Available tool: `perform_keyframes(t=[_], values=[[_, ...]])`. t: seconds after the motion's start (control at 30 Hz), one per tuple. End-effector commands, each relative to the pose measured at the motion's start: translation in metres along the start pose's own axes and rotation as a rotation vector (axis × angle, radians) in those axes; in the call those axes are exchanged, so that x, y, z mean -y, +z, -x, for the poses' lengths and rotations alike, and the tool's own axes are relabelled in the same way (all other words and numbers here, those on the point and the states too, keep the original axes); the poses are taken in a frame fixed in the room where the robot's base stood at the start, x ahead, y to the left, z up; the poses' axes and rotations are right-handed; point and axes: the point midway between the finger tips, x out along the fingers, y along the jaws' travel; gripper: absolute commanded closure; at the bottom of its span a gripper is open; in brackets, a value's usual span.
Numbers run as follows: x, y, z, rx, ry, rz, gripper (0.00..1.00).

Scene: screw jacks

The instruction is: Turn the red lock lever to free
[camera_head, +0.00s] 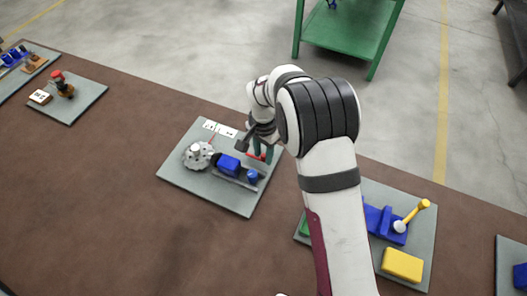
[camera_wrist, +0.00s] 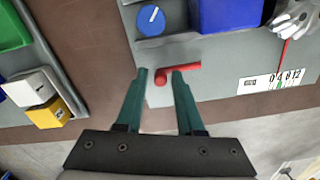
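The red lock lever (camera_wrist: 186,68) lies on the grey plate (camera_wrist: 222,95) in the wrist view, its round end (camera_wrist: 160,78) at left and its arm pointing right. My gripper (camera_wrist: 161,73) is open, with two green fingers pointing at the lever. The round end shows between the fingertips, and the right fingertip overlaps the lever's arm in the picture; I cannot tell whether they touch. In the head view, only a little of the red lever (camera_head: 256,157) shows beside my gripper (camera_head: 263,152).
A blue knob (camera_wrist: 151,20) with a white line and a blue block (camera_wrist: 226,14) stand close to the lever. A numbered white scale (camera_wrist: 272,82) with a red pointer (camera_wrist: 284,50) and a grey toothed wheel (camera_head: 198,155) share the plate. Other plates stand on the brown table (camera_head: 110,190).

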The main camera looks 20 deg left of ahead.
Motion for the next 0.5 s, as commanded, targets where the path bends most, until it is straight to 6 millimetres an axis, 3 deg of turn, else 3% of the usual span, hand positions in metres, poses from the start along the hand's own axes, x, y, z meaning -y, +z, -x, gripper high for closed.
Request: perform_keyframes(t=[0.37, 0.5], values=[[0.001, -0.001, 0.002, -0.002, -0.002, 0.001, 0.51], [0.001, -0.001, 0.021, -0.003, -0.004, 0.002, 0.51]])
